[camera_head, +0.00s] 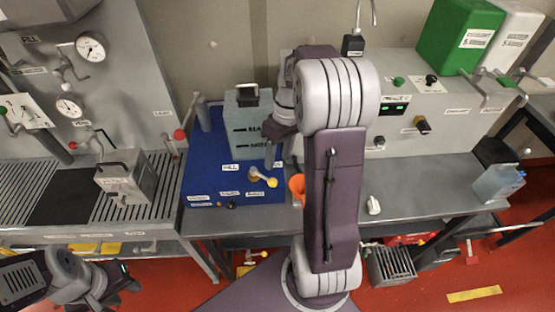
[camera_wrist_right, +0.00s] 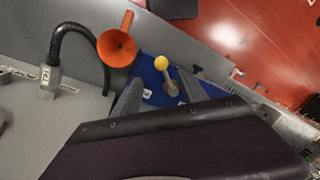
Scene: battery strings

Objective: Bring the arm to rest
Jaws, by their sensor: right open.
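My right arm (camera_head: 335,190) rises through the middle of the head view and bends over the bench at the blue station. Its gripper is mostly hidden there behind the arm links. In the right wrist view, my right gripper (camera_wrist_right: 160,88) is open, with its two grey fingers apart and nothing held. A yellow-knobbed lever (camera_wrist_right: 162,64) on the blue station shows between and beyond the fingers; I cannot tell how near it is. The lever also shows in the head view (camera_head: 264,178). My left gripper (camera_head: 122,284) is low at the left, clear of the benches; its jaw state is unclear.
A grey tank (camera_head: 248,135) stands on the blue station (camera_head: 200,165). An orange funnel (camera_head: 297,185) is close beside my right arm; it also shows in the wrist view (camera_wrist_right: 117,48). A grey box (camera_head: 127,178) stands on the left bench.

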